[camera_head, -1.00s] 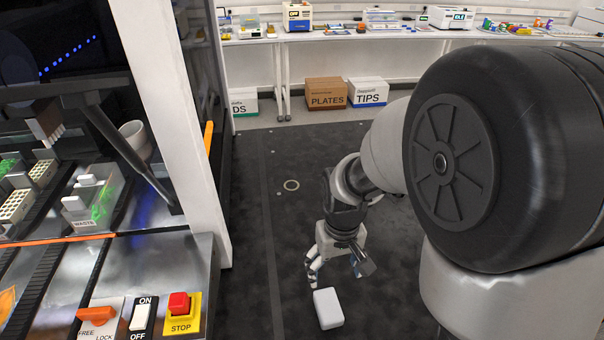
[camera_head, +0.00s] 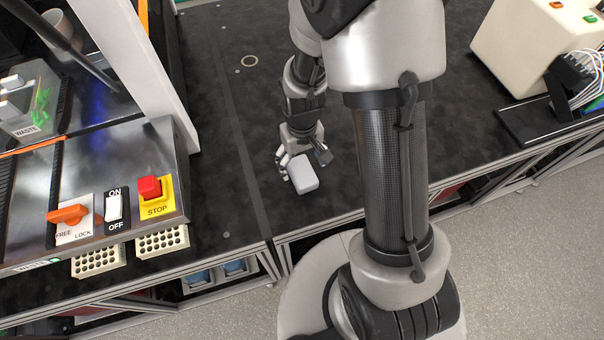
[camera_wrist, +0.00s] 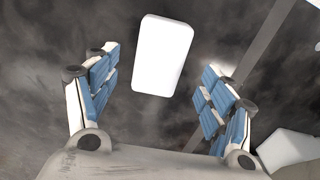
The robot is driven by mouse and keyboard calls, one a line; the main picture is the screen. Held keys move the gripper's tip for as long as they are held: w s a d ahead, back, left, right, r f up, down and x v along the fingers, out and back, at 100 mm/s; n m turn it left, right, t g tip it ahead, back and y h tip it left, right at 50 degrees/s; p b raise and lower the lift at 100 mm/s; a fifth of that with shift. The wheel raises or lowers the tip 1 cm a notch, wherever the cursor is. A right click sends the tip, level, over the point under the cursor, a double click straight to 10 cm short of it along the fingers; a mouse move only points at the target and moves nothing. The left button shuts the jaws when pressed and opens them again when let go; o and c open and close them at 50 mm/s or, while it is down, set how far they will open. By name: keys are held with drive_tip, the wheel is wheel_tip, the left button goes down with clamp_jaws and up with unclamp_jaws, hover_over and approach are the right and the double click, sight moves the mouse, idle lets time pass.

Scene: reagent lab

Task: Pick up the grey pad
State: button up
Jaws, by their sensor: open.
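A small pale grey-white pad (camera_head: 303,174) lies on the dark bench top near its front edge. In the wrist view the pad (camera_wrist: 163,55) looks bright white and shows between and beyond the fingertips, with clear gaps on both sides. My gripper (camera_head: 303,160) is open and empty, just behind the pad in the head view. Its two blue-padded fingers show spread in the wrist view (camera_wrist: 160,68). I cannot tell the exact height of the fingertips above the bench.
A machine with a STOP button (camera_head: 150,187) and a switch panel stands at left. A cream box (camera_head: 535,45) with cables stands at right. The bench around the pad is clear.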

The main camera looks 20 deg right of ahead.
sight(302, 170)
wheel_tip(302, 170, down, 5)
drive_tip(key=shift+f+b, duration=0.1)
drive_tip(key=shift+b, duration=1)
drive_tip(key=shift+r, duration=0.2)
drive_tip(key=c, duration=1.1)
